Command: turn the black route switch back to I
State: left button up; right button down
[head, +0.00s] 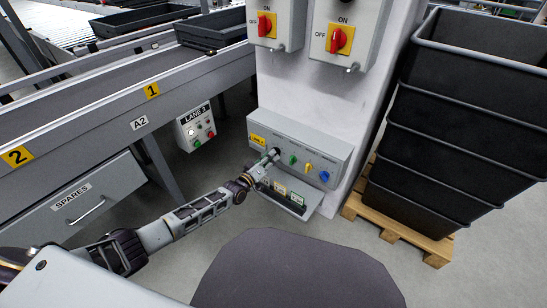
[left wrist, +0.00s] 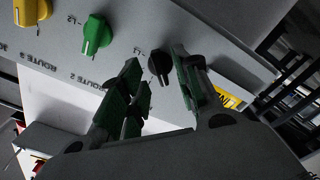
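The black route switch (left wrist: 162,66) is a round knob on the grey control panel (head: 312,148), with a pale pointer line toward the bottom of the left wrist view. Small position marks beside it are too small to read surely. In the head view it is mostly hidden by my left gripper (head: 271,156). In the left wrist view my left gripper (left wrist: 157,58) is open, one finger on each side of the switch. Gaps show between the knob and both fingers; I cannot tell the remaining depth. My right gripper is not in view.
Beside it sit a green knob (left wrist: 97,35), a yellow knob (left wrist: 30,10) and a blue knob (head: 324,176). An open tray or flap (head: 290,200) juts out below. Red switches (head: 338,40) are above, the LANE 3 box (head: 195,127) left, stacked black crates (head: 455,130) right.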

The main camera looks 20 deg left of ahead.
pick_arm(q)
jog(key=shift+b+x, duration=0.5)
jog(key=shift+x, duration=0.8)
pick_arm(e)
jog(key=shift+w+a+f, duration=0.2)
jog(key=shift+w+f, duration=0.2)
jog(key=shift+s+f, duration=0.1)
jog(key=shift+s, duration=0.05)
pick_arm(q)
jog(key=c, duration=0.6)
jog(key=shift+c, duration=0.2)
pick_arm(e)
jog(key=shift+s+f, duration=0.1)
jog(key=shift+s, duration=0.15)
pick_arm(q)
jog(key=shift+m, duration=0.4)
jog(key=shift+m+p, duration=1.6)
jog(key=shift+m, duration=2.4)
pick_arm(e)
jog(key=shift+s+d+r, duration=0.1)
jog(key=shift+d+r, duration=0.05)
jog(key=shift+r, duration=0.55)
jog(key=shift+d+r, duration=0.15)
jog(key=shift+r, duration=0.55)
